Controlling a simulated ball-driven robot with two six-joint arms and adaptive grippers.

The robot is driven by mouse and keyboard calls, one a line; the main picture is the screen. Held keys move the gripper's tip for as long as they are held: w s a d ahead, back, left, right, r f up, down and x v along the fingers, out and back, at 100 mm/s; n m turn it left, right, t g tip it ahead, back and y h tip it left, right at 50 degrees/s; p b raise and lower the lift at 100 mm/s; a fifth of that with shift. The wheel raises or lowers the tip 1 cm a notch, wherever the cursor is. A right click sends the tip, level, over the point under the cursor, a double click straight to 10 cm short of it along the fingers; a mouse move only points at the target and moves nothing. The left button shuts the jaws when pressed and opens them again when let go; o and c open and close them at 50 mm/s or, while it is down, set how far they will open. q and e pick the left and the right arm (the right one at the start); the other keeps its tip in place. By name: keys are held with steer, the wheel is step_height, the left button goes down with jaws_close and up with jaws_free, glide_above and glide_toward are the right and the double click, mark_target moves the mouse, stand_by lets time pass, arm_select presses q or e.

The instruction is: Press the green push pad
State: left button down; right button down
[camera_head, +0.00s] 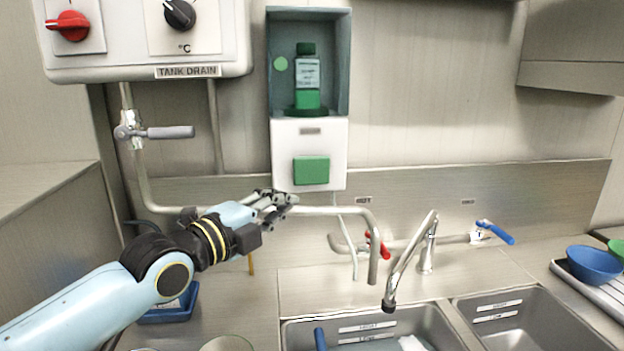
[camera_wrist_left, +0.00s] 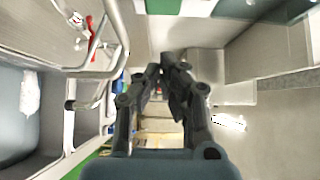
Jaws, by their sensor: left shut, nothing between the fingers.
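The green push pad (camera_head: 311,170) is a square on the white front of a wall-mounted dispenser (camera_head: 283,151), below its open niche. A green patch at the top edge of the left wrist view, with white beside it, looks like the same pad (camera_wrist_left: 163,6). My left gripper (camera_head: 292,197) is shut and empty. In the head view it appears just below and left of the pad, at the lower edge of the white front. Its fingertips (camera_wrist_left: 168,66) show close together in the left wrist view. I cannot tell the depth gap to the pad. My right gripper is not in view.
A green bottle (camera_head: 307,78) stands in the niche. A bent pipe (camera_head: 345,211) runs beside my left gripper, with a faucet (camera_head: 405,262) and sinks (camera_head: 440,318) to the lower right. A control box (camera_head: 120,62) hangs upper left. A blue bowl (camera_head: 594,265) sits far right.

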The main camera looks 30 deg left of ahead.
arm_select(q)
steer(key=b, duration=0.4)
glide_toward(326, 173)
steer(key=w+d, duration=0.2)
steer(key=d, duration=0.1)
steer(key=shift+w+a+b, duration=0.25)
steer(key=shift+w+a, duration=0.3)
steer(key=shift+w, duration=0.2)
steer(key=shift+w+a+b, duration=0.2)
steer(key=shift+w+a, duration=0.4)
steer(key=shift+w, duration=0.15)
